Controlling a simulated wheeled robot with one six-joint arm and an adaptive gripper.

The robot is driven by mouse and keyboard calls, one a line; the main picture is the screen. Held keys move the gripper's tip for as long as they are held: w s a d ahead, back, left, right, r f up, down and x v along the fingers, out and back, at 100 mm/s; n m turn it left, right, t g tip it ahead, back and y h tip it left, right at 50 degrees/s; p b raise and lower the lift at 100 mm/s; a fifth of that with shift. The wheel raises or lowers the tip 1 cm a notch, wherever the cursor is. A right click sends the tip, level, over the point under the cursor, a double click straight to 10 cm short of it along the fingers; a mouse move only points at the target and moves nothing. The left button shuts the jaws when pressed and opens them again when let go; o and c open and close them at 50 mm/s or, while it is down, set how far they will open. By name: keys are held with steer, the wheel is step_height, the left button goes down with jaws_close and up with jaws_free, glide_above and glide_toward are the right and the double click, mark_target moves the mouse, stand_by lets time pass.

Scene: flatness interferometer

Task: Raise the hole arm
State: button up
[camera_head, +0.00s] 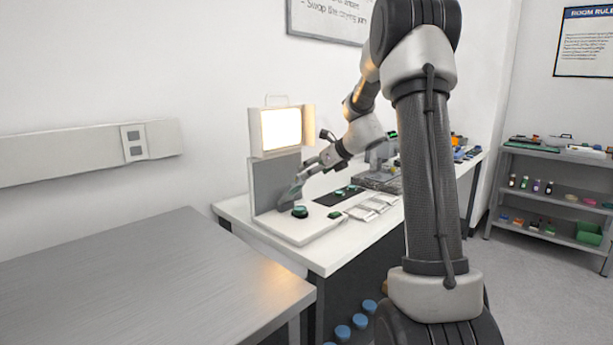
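The interferometer stands on the white bench, with a pale base (318,226), a grey upright panel (271,180) and a bright lit lamp box (282,130) on top. A round dark-green part (300,211) sits on the base. A small grey-green slanted piece (292,194) is in front of the panel; I cannot tell whether it is the hole arm. My gripper (306,172) reaches in from the right, beside the panel's right edge and just above the slanted piece. It is too small to tell whether its fingers are open or touch anything.
A dark mat (338,196) with small green parts and some silvery packets (372,207) lie right of the base. More equipment stands farther back on the bench. A bare grey table (140,280) fills the lower left. A shelf (550,180) stands at the right.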

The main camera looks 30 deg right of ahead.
steer(key=v, duration=0.6)
stand_by(0.3)
